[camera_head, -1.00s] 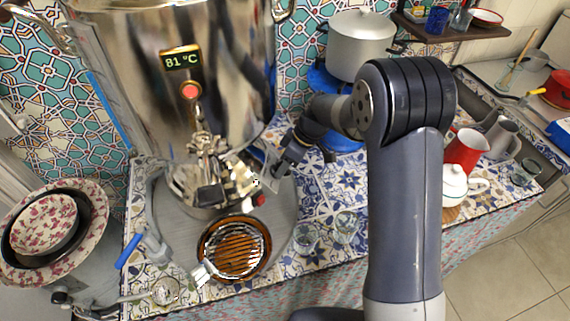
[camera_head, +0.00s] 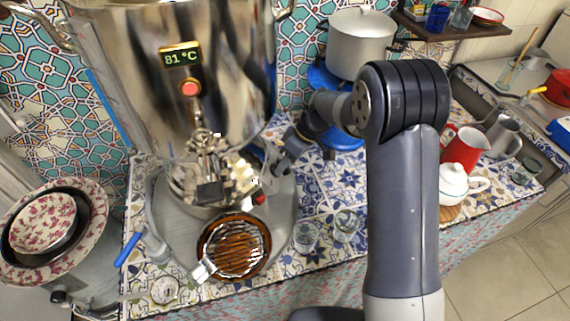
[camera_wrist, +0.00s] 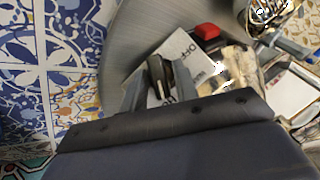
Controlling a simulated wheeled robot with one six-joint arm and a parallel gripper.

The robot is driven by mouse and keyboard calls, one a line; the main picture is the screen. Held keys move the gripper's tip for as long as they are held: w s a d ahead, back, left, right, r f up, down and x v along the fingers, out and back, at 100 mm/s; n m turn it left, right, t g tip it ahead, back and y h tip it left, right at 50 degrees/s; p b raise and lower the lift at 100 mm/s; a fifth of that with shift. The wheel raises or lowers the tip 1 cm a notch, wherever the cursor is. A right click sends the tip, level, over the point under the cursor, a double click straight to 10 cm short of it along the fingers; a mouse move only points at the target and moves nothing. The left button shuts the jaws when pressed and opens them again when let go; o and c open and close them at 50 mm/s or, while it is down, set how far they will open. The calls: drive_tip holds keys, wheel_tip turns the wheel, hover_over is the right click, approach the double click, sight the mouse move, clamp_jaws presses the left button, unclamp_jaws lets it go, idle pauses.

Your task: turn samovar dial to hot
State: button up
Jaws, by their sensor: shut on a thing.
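The samovar (camera_head: 225,70) is a large shiny metal vessel at the left in the head view, with a display (camera_head: 181,57) reading 81 °C above a red button (camera_head: 190,88). In the wrist view a pale label plate (camera_wrist: 188,55) carries the word "OFF" and other partly hidden lettering. The dark dial (camera_wrist: 158,75) stands in front of this plate, between the two fingers of my gripper (camera_wrist: 160,88). The fingers are shut on it. In the head view my gripper (camera_head: 271,163) is at the samovar's lower right, and the dial cannot be made out there.
A red part (camera_wrist: 207,31) sits beside the label plate. A round drip grille (camera_head: 235,246) lies below the samovar, with two glasses (camera_head: 346,224) to its right. A grey pot (camera_head: 360,43) stands behind my arm; a white teapot (camera_head: 456,184) and red jug (camera_head: 465,150) stand right.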

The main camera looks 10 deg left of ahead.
idle(0.3)
drive_tip(key=o, duration=0.6)
drive_tip(key=v, duration=1.1)
drive_tip(key=shift+w+f+b, duration=0.1)
drive_tip(key=shift+b, duration=0.2)
drive_tip(key=shift+f, duration=0.1)
drive_tip(key=x, duration=1)
drive_tip(key=shift+s+a+f+p, duration=0.25)
drive_tip(key=shift+f+p, duration=0.05)
drive_tip(key=shift+p, duration=0.05)
drive_tip(key=shift+r+n, duration=0.1)
drive_tip(key=shift+n, duration=0.3)
